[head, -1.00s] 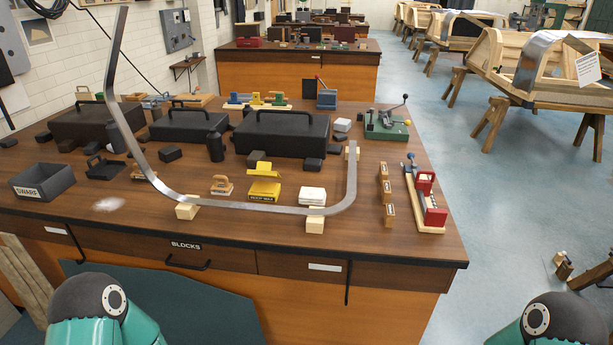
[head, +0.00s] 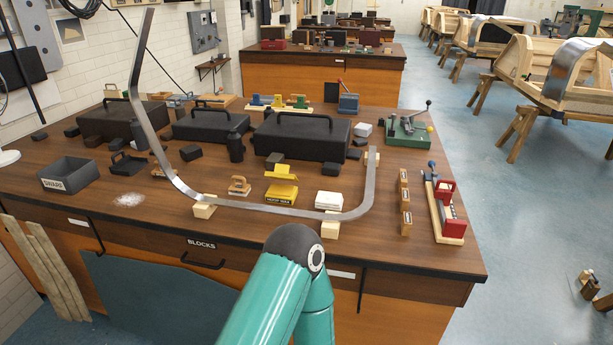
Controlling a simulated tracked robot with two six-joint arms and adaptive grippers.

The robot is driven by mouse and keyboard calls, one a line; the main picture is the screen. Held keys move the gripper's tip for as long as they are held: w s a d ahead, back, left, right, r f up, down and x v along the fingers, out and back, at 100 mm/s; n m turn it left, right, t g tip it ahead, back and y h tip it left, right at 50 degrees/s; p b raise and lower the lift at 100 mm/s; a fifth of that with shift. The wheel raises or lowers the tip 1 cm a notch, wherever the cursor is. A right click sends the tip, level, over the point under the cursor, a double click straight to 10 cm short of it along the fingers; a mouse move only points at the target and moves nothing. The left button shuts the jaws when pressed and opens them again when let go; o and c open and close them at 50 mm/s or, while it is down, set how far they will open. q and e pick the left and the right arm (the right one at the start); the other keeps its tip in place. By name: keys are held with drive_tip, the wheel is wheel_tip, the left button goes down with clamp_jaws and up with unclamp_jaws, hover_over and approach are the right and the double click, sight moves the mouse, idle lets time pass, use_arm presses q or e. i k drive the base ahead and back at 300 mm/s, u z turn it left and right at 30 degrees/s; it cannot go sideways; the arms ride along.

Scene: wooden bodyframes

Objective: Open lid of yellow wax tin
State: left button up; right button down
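The yellow wax tin (head: 281,196) sits on the wooden bench top, behind the curved metal strip, with a dark label on its front. A yellow piece (head: 284,174) stands just behind and above it. I cannot tell whether this piece is the tin's lid or a separate item. One of my teal arms comes up from the bottom centre, its dark joint in front of the bench edge. Neither gripper is in view.
The curved metal strip (head: 270,208) rests on wooden blocks, its left end rising high. A white stack (head: 329,200) is right of the tin and a wooden-handled tool (head: 239,185) left. Black cases (head: 302,137) stand behind. A red-ended fixture (head: 443,205) is at the right.

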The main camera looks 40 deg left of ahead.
sight(281, 171)
drive_tip(key=u, duration=0.15)
drive_tip(key=k, duration=0.85)
drive_tip(key=u, duration=3)
drive_tip(key=k, duration=0.1)
drive_tip(key=z, duration=1.55)
drive_tip(key=i, duration=1)
